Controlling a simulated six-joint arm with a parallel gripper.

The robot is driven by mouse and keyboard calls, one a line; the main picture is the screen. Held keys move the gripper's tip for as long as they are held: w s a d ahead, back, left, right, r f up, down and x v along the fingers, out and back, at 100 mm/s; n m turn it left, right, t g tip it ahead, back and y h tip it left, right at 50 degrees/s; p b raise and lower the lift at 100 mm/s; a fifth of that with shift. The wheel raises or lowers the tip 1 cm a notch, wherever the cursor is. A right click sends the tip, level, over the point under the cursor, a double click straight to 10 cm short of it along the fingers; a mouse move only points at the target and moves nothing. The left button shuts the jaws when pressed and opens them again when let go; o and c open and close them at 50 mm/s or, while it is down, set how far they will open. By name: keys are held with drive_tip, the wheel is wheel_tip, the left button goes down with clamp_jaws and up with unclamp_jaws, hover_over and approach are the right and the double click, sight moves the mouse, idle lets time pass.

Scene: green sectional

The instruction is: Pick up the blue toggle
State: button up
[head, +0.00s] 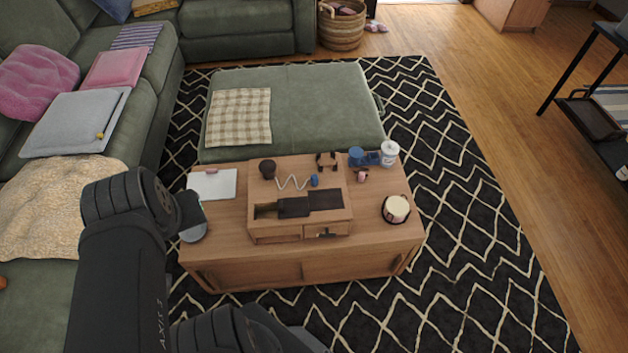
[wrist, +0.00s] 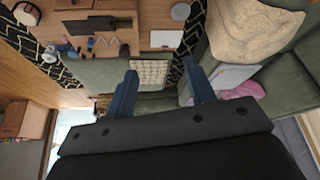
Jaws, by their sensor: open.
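A small blue piece (head: 314,181), which looks like the blue toggle, is on the wooden box (head: 340,222) on the coffee table, at the right end of a pale zigzag piece (head: 292,183). It shows very small in the upside-down wrist view (wrist: 90,44). My gripper (head: 194,217) is at the left end of the coffee table, well left of the blue piece and apart from it. In the wrist view my gripper (wrist: 160,68) has its two blue fingers spread wide with nothing between them.
The coffee table (head: 225,262) also holds a white pad (head: 212,184), a blue cup (head: 356,156), a white jar (head: 389,152) and a round cream-topped item (head: 396,208). A dark knob (head: 267,168) stands on the box. A green ottoman (head: 310,105) is behind; a sofa is left.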

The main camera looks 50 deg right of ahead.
drive_tip(key=w+d+r+m+g, duration=0.1)
drive_tip(key=w+d+r+g, duration=0.1)
drive_tip(key=w+d, duration=0.85)
drive_tip(key=m+g+y, duration=0.2)
drive_tip(key=m, duration=0.1)
hover_over(314, 176)
wheel_tip(314, 176, down, 28)
wheel_tip(314, 176, down, 11)
drive_tip(key=shift+f, duration=0.2)
drive_tip(key=shift+s+f, duration=0.15)
drive_tip(key=shift+f, duration=2.45)
drive_tip(key=c, duration=1.1)
